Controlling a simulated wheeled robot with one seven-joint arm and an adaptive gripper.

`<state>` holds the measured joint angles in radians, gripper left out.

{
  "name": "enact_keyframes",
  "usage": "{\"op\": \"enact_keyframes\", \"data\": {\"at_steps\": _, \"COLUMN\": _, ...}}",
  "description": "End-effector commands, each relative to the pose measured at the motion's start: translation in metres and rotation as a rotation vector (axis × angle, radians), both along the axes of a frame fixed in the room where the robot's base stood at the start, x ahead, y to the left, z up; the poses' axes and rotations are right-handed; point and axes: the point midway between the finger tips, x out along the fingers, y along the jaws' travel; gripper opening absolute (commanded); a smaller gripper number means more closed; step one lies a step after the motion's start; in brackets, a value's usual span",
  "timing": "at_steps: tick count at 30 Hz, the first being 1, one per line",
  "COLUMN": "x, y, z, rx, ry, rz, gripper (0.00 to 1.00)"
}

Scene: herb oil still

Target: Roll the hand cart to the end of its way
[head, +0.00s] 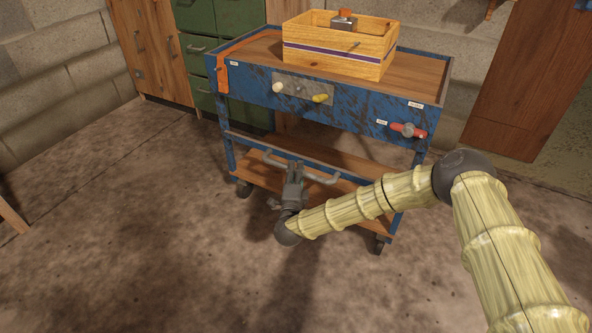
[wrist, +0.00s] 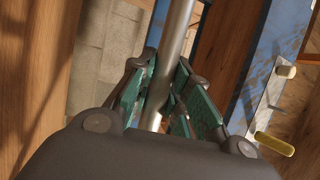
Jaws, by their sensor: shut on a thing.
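The hand cart (head: 350,98) is blue and worn, with a wooden top, a lower wooden shelf and dark wheels. A grey push bar (head: 328,180) stands out from its near side. My gripper (head: 295,168) is at the middle of this bar and shut on it. In the wrist view the metal bar (wrist: 176,48) runs between the green-padded fingers of my gripper (wrist: 165,90). The cart's front panel carries a plate with two knobs (head: 301,90) and a red handle (head: 408,130) at the right.
A yellow wooden crate (head: 335,58) with a small metal item stands on the cart top. An orange strap (head: 222,75) hangs at its left end. Green drawers (head: 200,45) and wooden cabinets (head: 150,50) stand behind. The concrete floor (head: 120,220) at the left is mostly clear.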

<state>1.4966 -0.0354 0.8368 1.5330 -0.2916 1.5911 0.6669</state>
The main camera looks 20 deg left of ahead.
Motion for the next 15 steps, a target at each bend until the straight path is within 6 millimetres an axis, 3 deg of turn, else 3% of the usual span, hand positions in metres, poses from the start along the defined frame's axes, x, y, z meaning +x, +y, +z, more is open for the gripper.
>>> {"op": "enact_keyframes", "data": {"at_steps": 10, "x": -0.0074, "y": 0.0039, "z": -0.0032, "rx": 0.001, "ry": 0.007, "rz": 0.010, "gripper": 0.00}}
{"op": "enact_keyframes", "data": {"at_steps": 11, "x": -0.0076, "y": 0.0040, "z": -0.0034, "rx": 0.001, "ry": 0.007, "rz": 0.011, "gripper": 0.21}}
{"op": "enact_keyframes", "data": {"at_steps": 14, "x": -0.0068, "y": 0.0039, "z": -0.0030, "rx": 0.000, "ry": 0.006, "rz": 0.009, "gripper": 0.39}}
{"op": "enact_keyframes", "data": {"at_steps": 15, "x": -0.0063, "y": 0.0034, "z": -0.0027, "rx": 0.001, "ry": 0.006, "rz": 0.008, "gripper": 0.41}}
